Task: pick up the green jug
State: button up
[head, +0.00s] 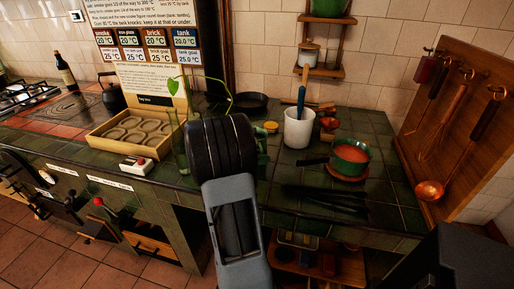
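A small green piece (262,144) shows just to the right of my arm's black joint, on the tiled counter. It may be part of the green jug, but my arm hides most of it, so I cannot tell for sure. My arm rises from the bottom middle and ends in view at that black joint. My gripper's fingers do not show, so whether they are open or hold anything is hidden.
A green saucepan (350,157) of orange contents and a white utensil crock (298,128) stand to the right. A glass vase (181,148) with a plant and a wooden tray (104,143) stand left. Copper ladles hang from a wooden board (478,105).

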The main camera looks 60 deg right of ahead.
grip_shut()
jog(key=shift+r, duration=0.15)
dwell(1.0)
jog(key=shift+r, duration=0.55)
notch_tip(320, 180, up, 2)
jog(key=shift+r+p, duration=0.15)
jog(key=shift+p, duration=0.25)
jog(key=s+a+r+p, duration=0.1)
jog(key=s+a+r, duration=0.4)
jog(key=a+r, duration=0.4)
jog(key=a, duration=0.4)
jog(key=shift+r+p, duration=0.2)
jog(key=shift+p, duration=0.1)
